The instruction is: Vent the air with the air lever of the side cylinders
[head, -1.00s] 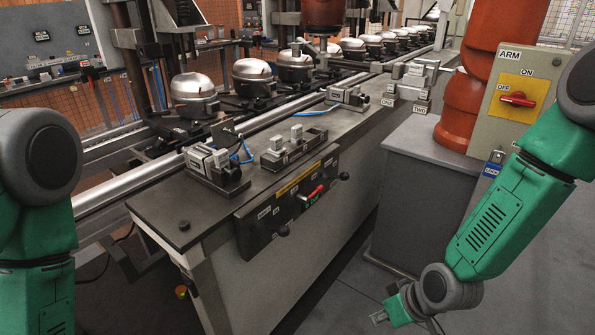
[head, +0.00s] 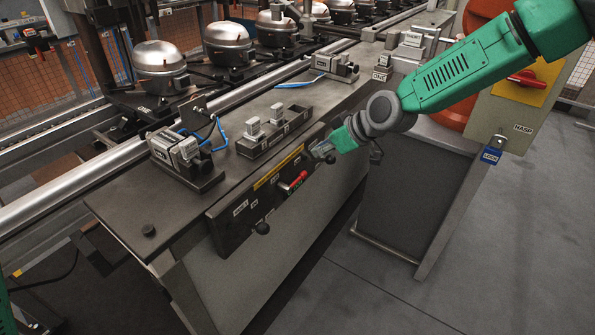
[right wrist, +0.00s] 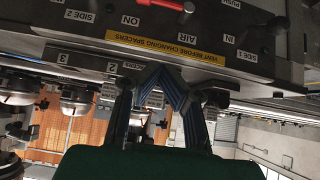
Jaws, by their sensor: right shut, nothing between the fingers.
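The control panel (head: 222,231) is on the front face of the workbench. It carries a red lever (head: 298,180), which also shows at the top edge of the right wrist view (right wrist: 165,4). Labels read "AIR", "ON", "SIDE 1" and "SIDE 2", and a yellow strip reads "VENT BEFORE CHANGING SPACERS". A black knob (head: 262,228) sits at the panel's lower left. My right gripper (head: 320,150) is shut and empty, near the panel's upper right part and apart from the lever. Its fingertips meet in the right wrist view (right wrist: 166,70). My left gripper is out of view.
Clamp blocks (head: 180,155) and a spacer tray (head: 250,146) stand on the bench top. Silver compressors (head: 160,62) line the conveyor behind. The floor in front is clear.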

